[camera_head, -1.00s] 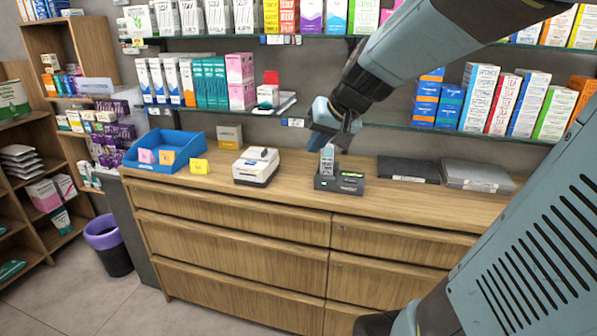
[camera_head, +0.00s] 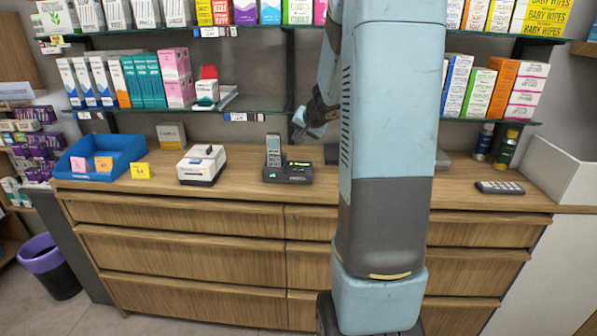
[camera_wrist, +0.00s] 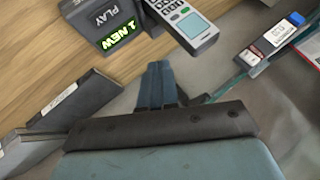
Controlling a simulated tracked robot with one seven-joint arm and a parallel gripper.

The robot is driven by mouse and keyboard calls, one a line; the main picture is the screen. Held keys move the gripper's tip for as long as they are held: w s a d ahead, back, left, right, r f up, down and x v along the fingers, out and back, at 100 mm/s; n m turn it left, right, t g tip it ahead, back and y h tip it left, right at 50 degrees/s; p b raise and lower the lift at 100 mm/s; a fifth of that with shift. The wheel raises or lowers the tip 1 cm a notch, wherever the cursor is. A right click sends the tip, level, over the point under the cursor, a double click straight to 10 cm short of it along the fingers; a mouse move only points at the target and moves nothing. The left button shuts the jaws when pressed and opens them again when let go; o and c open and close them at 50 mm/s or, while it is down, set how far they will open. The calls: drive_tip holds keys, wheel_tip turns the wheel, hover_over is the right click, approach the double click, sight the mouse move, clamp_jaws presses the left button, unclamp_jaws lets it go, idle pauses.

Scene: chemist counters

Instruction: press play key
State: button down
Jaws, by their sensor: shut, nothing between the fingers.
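The answering machine (camera_head: 290,175) is a dark base on the wooden counter with a grey handset (camera_head: 273,150) standing upright in it. It has a lit green display. My arm hides part of the counter.
A white printer-like device (camera_head: 202,166) and a blue tray (camera_head: 98,158) with note cards stand left of the machine. Glass shelves (camera_head: 180,108) of boxes hang behind. A remote-like keypad (camera_head: 499,187) and bottles (camera_head: 506,150) are at the right.

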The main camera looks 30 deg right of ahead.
sight(300, 171)
drive_tip(key=shift+w+d+f, duration=0.1)
drive_tip(key=shift+d+f, duration=0.15)
drive_tip(key=shift+d, duration=0.2)
drive_tip(key=shift+f, duration=4.4)
drive_tip(key=shift+a+f, duration=0.1)
drive_tip(key=shift+f, duration=0.05)
drive_tip(key=shift+f, duration=0.2)
drive_tip(key=shift+f, duration=0.3)
drive_tip(key=shift+r, duration=0.75)
